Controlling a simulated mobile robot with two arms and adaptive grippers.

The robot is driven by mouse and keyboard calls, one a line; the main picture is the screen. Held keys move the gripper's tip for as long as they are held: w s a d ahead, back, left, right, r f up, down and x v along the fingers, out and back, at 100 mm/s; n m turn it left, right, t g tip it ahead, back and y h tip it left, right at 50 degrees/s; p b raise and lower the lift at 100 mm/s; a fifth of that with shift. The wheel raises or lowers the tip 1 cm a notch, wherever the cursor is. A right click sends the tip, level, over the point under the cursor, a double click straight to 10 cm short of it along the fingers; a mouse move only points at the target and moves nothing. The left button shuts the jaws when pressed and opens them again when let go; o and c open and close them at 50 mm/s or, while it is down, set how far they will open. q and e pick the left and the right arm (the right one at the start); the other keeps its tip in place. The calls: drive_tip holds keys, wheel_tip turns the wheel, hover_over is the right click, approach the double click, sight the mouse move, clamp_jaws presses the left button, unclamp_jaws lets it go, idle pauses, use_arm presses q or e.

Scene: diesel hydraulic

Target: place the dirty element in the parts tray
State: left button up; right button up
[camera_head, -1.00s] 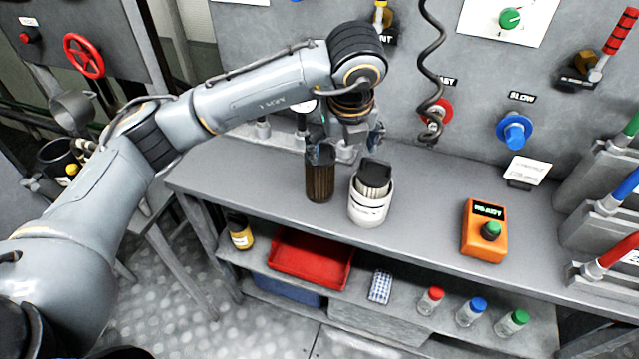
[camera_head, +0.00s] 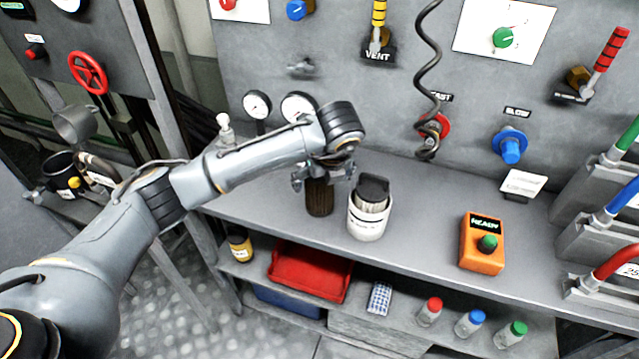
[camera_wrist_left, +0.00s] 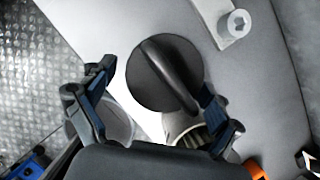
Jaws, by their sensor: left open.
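The dirty element, a brown pleated cylinder (camera_head: 319,197), stands upright on the bench. My left gripper (camera_head: 323,176) is open at its top, one finger on each side; contact cannot be told. In the left wrist view, the open fingers (camera_wrist_left: 158,110) show near a round black cap (camera_wrist_left: 160,72) with a raised bar; which element this cap belongs to is unclear. A white canister (camera_head: 370,224) holding a pale pleated element with a black cap (camera_head: 373,187) stands just right of the brown one. A red tray (camera_head: 312,285) lies empty on the shelf below. My right gripper is out of view.
An orange box (camera_head: 482,255) with a green button stands on the bench at right. A yellow-labelled bottle (camera_head: 240,246), a blue bin (camera_head: 288,301), a checked cloth (camera_head: 379,297) and small capped bottles (camera_head: 470,322) are below the bench top. Gauges (camera_head: 257,104) stand behind the arm.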

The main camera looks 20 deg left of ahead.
use_arm(q)
drive_tip(key=shift+x, duration=1.2)
drive_tip(key=shift+r, duration=0.1)
drive_tip(key=c, duration=1.5)
